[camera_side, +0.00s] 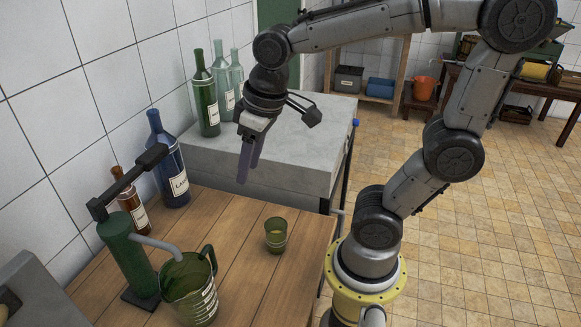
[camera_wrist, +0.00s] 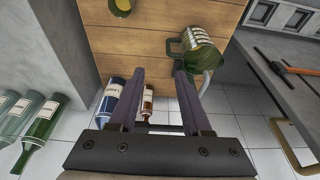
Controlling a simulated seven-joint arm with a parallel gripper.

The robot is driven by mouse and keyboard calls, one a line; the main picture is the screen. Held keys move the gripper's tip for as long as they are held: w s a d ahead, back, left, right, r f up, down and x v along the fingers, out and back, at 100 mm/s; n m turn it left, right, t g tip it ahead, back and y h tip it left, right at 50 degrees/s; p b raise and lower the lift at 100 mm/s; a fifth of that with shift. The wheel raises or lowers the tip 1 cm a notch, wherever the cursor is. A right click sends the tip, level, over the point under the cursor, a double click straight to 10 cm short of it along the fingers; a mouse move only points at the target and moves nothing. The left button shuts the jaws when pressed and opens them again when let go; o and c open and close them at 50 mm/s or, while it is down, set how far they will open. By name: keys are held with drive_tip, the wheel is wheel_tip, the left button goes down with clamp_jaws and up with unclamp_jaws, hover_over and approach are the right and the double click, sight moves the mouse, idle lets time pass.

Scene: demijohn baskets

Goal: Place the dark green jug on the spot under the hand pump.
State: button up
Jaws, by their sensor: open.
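The dark green jug (camera_side: 195,298), with a pale label and a side handle, stands upright on the wooden table at the bottom of the side view. The hand pump (camera_side: 124,255) is dark green with a black handle and stands just left of it. Its grey spout reaches over the jug's mouth in the picture; the spot beneath is hidden. In the wrist view the jug (camera_wrist: 205,45) is right of centre, beside the spout (camera_wrist: 207,82). My gripper (camera_side: 245,175) is open and empty, above the table's far edge and well away from the jug; its fingers (camera_wrist: 155,72) frame nothing held.
A small green cup (camera_side: 275,236) stands right of the jug. A blue bottle (camera_side: 168,170) and a brown bottle (camera_side: 131,205) stand along the wall. Green and clear bottles (camera_side: 206,95) stand on the grey counter (camera_side: 300,140). The table between cup and bottles is clear.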

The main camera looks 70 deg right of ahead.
drive_tip(key=s+t, duration=0.2)
drive_tip(key=s, duration=0.5)
drive_tip(key=shift+s+d+t, duration=0.3)
drive_tip(key=shift+s+d, duration=0.1)
